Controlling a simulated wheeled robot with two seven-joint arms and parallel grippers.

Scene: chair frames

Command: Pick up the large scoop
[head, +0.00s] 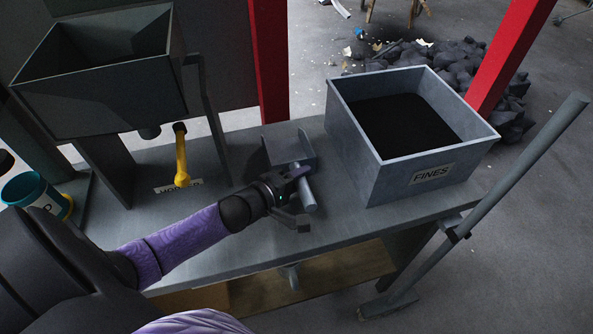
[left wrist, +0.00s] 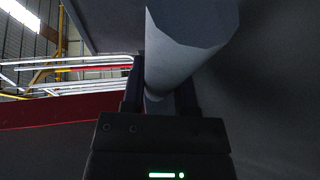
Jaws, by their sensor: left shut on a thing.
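The large scoop (head: 284,148) is grey metal with an open pan and a round grey handle. In the head view it is on the bench, left of the fines box, with its handle toward me. My left gripper (head: 302,192) is shut on the handle. In the left wrist view the pale grey handle (left wrist: 180,50) sits between the two dark fingers of the gripper (left wrist: 160,90). I cannot tell whether the pan touches the bench. My right gripper is not in view.
A grey box labelled FINES (head: 430,172), with dark fill, stands right of the scoop. A grey hopper (head: 100,95) and yellow lever (head: 181,160) are at left. A teal container (head: 38,196) is at far left. A long-handled tool (head: 500,190) leans at the bench's right end.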

